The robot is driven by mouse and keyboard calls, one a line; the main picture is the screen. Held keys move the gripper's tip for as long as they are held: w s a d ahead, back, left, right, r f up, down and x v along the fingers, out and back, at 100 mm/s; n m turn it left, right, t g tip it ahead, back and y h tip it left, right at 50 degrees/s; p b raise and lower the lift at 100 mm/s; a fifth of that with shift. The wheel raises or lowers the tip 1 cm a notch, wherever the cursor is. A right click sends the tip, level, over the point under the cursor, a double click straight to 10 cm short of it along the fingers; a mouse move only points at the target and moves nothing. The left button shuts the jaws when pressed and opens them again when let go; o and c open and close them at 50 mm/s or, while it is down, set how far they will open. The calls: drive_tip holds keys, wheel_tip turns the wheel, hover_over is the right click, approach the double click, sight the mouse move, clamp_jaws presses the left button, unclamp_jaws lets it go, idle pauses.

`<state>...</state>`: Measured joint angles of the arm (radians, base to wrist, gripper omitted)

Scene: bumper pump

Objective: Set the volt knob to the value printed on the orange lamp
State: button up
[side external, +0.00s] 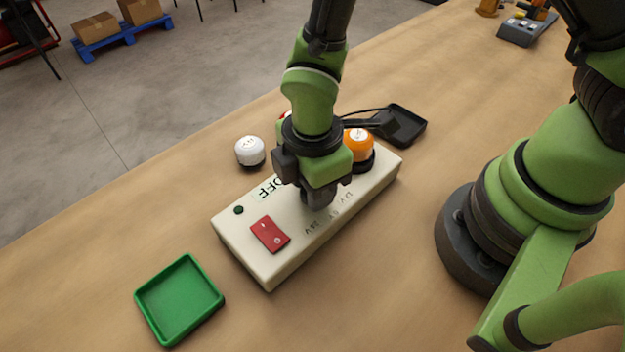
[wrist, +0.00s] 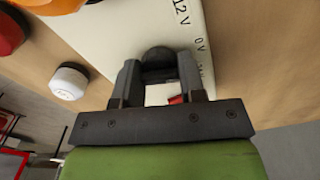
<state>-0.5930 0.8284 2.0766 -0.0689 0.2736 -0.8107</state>
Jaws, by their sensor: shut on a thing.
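The cream control box (side external: 240,242) lies on the table with a red rocker switch (side external: 270,234) and printed volt labels. My gripper (side external: 318,200) points down over the middle of the box and hides the knob in the side view. In the wrist view my gripper (wrist: 160,82) has its two fingers on either side of the dark volt knob (wrist: 158,56), shut on it. Labels "12 V" and "0 V" show beside the knob; its pointer direction cannot be told. The orange lamp (side external: 358,140) stands at the box's far right end; its printed value is too small to read.
A white lamp (side external: 249,150) stands behind the box, and a red one (wrist: 10,32) is partly visible. A green tray (side external: 180,298) lies front left, a black tray (side external: 405,124) back right. The table's front middle is clear.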

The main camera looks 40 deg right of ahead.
drive_tip(key=m, duration=0.6)
drive_tip(key=shift+m, duration=0.3)
idle(0.4)
drive_tip(key=o, duration=0.9)
wheel_tip(320, 180, up, 10)
drive_tip(key=shift+f, duration=0.1)
